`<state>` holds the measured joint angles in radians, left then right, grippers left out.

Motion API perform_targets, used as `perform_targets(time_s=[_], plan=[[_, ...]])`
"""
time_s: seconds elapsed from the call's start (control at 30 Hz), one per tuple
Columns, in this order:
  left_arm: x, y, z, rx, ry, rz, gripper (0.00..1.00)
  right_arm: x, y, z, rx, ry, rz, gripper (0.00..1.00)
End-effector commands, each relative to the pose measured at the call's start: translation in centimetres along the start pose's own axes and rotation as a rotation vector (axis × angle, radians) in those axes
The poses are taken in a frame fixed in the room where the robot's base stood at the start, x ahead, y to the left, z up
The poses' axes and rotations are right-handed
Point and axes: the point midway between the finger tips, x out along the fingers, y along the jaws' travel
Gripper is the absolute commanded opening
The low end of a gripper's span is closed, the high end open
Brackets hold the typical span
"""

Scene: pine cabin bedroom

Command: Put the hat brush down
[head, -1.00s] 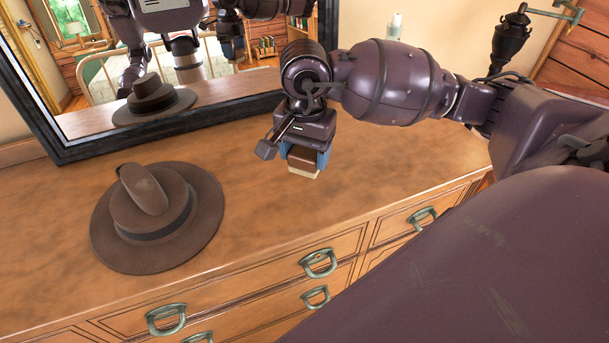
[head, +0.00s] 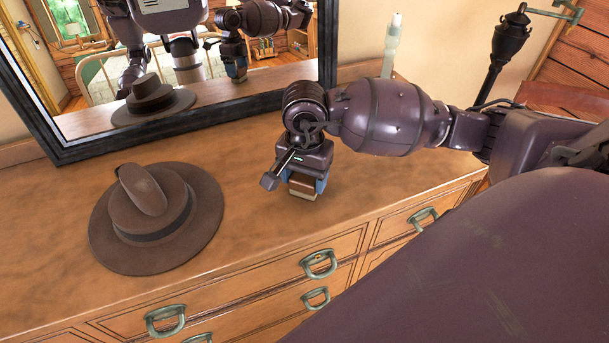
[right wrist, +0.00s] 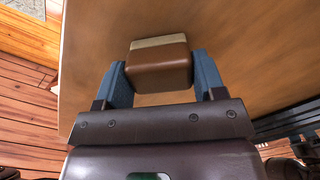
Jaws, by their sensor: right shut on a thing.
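The hat brush (head: 302,187) is a small brown block with a pale bristle strip along its lower edge. My right gripper (head: 306,182) is shut on it, with a blue finger on each side. The brush is low over the dresser top (head: 255,215); I cannot tell whether it touches the wood. In the right wrist view the brush (right wrist: 160,68) sits between the two blue fingers (right wrist: 163,78), its pale side facing away from the wrist. My left gripper does not show directly in the head view.
A brown felt hat (head: 200,205) lies on the dresser, left of the brush. A dark-framed mirror (head: 200,124) stands behind. A pale green candle or bottle (head: 391,45) and a black lamp post (head: 497,50) are at the back right. Bare wood lies between hat and brush.

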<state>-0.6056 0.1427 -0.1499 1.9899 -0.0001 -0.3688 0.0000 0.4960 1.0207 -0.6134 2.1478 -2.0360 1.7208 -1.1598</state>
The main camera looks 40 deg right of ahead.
Motion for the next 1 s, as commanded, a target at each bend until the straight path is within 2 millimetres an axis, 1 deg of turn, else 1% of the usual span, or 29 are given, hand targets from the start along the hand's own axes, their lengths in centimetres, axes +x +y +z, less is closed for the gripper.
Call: perform_targets(time_s=[0.07, 0.1, 0.23, 0.53, 0.67, 0.77, 1.0], plan=[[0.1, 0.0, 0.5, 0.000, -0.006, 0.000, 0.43, 0.3, 0.0, 0.0, -0.001, 0.000, 0.001, 0.41], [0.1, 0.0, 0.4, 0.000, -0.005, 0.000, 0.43, 0.2, 0.0, 0.0, 0.000, 0.000, 0.001, 0.68], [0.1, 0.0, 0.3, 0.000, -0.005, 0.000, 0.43, 0.2, 0.0, 0.0, 0.000, 0.000, 0.001, 0.88], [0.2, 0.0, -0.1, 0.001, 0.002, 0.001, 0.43, 0.1, 0.0, 0.0, 0.000, 0.000, 0.000, 0.89], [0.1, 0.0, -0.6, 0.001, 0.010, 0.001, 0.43, -0.6, 0.0, 0.0, 0.000, 0.001, -0.002, 0.89], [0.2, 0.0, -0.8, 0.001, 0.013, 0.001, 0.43, -2.0, -0.1, -0.1, -0.002, 0.004, -0.002, 0.89], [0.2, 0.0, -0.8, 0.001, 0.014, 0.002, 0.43, -6.7, -0.1, -0.1, -0.001, 0.004, -0.003, 0.89]])
